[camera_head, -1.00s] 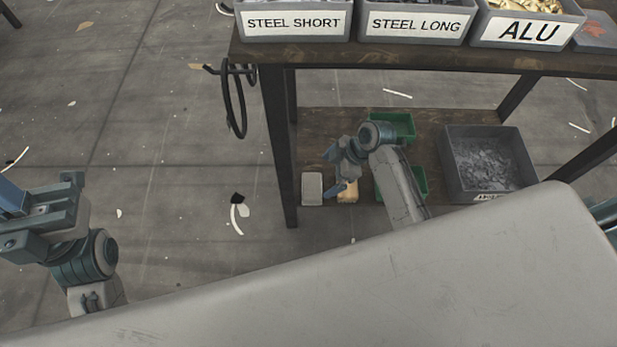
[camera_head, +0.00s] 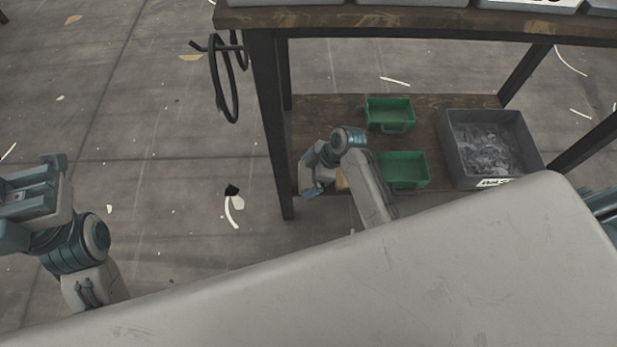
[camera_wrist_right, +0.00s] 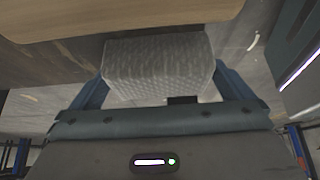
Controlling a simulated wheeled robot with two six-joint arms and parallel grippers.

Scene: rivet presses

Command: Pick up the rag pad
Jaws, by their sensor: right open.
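The rag pad (camera_wrist_right: 158,62) is a pale grey, quilted block in the right wrist view. It lies between the two blue fingers of my right gripper (camera_wrist_right: 162,82), which is open with a finger on either side. I cannot tell whether the fingers touch it. In the head view my right gripper (camera_head: 312,180) is over the front left of the low shelf (camera_head: 415,147) and hides the pad. My left gripper (camera_head: 32,200) is at the left edge of the head view, above the floor, away from the shelf; its jaw state is unclear.
A tan block (camera_wrist_right: 120,14) lies just beyond the pad and shows partly in the head view (camera_head: 341,181). Two green bins (camera_head: 390,113) and a grey scrap bin (camera_head: 490,143) stand to the right. A table leg (camera_head: 270,140) is close left of my right gripper.

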